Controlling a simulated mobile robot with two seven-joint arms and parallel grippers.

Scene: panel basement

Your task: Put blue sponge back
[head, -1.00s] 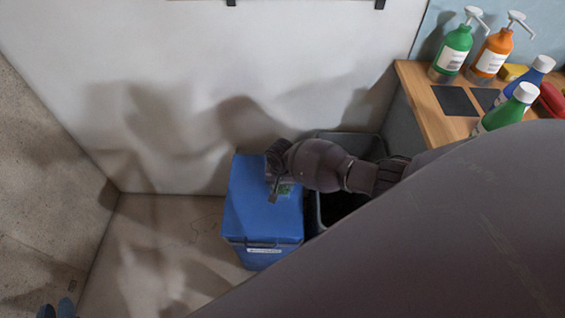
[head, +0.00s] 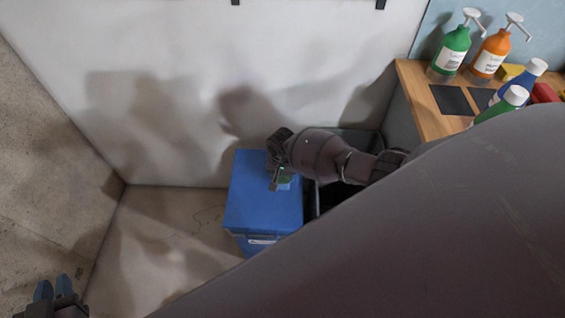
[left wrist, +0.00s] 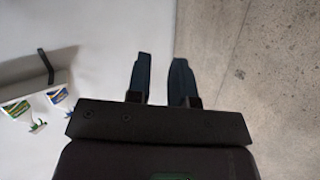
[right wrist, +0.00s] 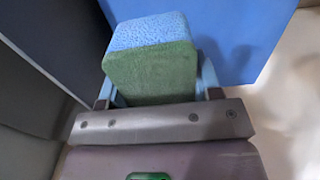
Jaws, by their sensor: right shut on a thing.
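My right gripper (head: 277,183) is shut on the blue sponge, which has a green layer. In the right wrist view the sponge (right wrist: 150,70) sits between the fingers, its green face toward me and its blue side at the far end. The gripper hangs over the lid of a blue box (head: 255,205), near the box's back right part. I cannot tell whether the sponge touches the lid. My left gripper (head: 54,289) is at the lower left, away from the box; the left wrist view shows its fingers (left wrist: 160,80) apart and empty.
A dark open bin (head: 365,142) stands right of the blue box, partly hidden by my right arm. A wooden counter (head: 418,95) at the right holds a green pump bottle (head: 450,52), an orange one (head: 489,55), other bottles and a yellow item (head: 509,71). A wall rises behind.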

